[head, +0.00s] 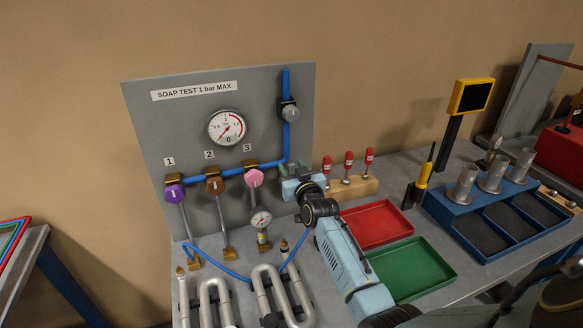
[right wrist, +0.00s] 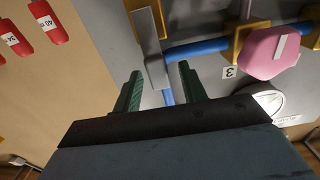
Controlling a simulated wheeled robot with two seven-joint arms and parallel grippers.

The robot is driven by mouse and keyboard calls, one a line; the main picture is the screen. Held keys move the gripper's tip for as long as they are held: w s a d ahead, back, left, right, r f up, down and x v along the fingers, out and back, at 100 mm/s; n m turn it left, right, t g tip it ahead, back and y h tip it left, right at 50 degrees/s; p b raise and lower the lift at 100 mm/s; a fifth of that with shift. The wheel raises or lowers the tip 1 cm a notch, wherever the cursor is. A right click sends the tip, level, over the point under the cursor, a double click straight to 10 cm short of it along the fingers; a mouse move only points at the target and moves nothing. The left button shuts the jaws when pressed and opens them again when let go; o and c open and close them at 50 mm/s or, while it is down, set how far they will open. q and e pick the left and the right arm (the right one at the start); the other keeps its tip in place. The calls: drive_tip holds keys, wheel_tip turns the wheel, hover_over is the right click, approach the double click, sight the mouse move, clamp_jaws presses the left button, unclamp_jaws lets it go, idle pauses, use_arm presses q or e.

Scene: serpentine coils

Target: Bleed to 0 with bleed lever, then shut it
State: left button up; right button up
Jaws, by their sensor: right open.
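A grey lever (right wrist: 150,45) shows beside the blue pipe in the right wrist view; I take it for the bleed lever. Its end lies between the two dark green fingers of my right gripper (right wrist: 160,86). The fingers are open, with a gap on each side, and I cannot tell if either touches it. In the head view my right gripper (head: 291,175) is at the panel's lower right and hides the lever. The large round gauge (head: 227,127) has a red needle pointing to the lower left and a 0 below it. My left gripper is not in view.
Three coloured knobs stand along the blue pipe (head: 230,172); the pink one (head: 253,177) is nearest my right gripper. A grey knob (head: 290,113) is above. Red-topped pieces stand in a wooden block (head: 352,187). Red (head: 378,222) and green (head: 412,268) trays lie right of my arm.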

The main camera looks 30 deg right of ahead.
drive_tip(key=shift+w, duration=0.4)
clamp_jaws()
